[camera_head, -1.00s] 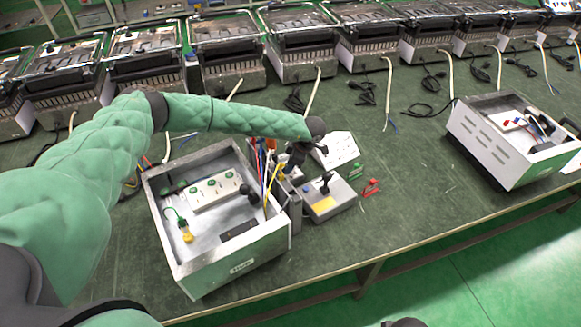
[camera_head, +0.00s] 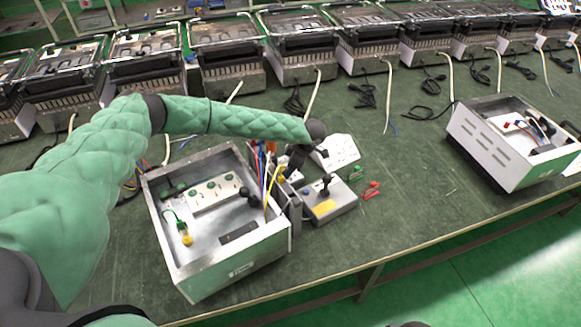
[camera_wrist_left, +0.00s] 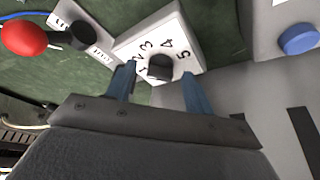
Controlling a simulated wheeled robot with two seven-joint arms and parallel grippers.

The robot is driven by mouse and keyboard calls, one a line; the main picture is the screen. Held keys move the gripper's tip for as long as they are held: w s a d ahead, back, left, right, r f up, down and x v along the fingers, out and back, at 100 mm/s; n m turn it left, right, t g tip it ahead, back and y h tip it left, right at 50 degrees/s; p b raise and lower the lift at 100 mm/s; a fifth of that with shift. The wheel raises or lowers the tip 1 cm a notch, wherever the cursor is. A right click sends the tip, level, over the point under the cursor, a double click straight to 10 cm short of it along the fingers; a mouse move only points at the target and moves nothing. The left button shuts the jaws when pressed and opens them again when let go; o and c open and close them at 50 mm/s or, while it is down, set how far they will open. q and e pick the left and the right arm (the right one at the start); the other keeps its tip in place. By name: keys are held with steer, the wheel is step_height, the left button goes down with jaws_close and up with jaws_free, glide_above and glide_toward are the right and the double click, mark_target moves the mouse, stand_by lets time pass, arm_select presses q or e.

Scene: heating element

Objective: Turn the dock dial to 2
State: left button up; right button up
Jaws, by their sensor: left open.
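The dock dial is a black knob (camera_wrist_left: 160,67) on a white face printed with numbers, seen in the left wrist view. The 3, 4 and 5 read clearly; the lower numbers are partly covered by a finger. I cannot tell which number the knob points to. My left gripper (camera_wrist_left: 158,88) is open, its two blue fingers apart on either side of the knob, with no clear contact. In the head view my left gripper (camera_head: 291,172) is over the small devices right of the open metal box, and it hides the dial.
The open metal box (camera_head: 237,272) stands left of the gripper. A grey box with a black lever (camera_head: 331,208) and a white panel (camera_head: 342,150) are close by on the right. Red clips (camera_head: 371,190) lie beyond.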

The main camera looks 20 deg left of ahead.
arm_select(q)
steer(key=shift+d+r, duration=0.1)
steer(key=shift+r, duration=0.05)
steer(key=b+v, duration=0.1)
steer(key=v, duration=0.2)
steer(key=shift+r, duration=0.1)
steer(key=b+v, duration=0.1)
steer(key=v, duration=0.3)
steer(key=shift+r, duration=0.15)
arm_select(e)
steer(key=shift+a+f+t+y, duration=0.1)
steer(key=shift+a+t+y, duration=0.2)
steer(key=shift+a, duration=0.6)
steer(key=shift+w, duration=0.1)
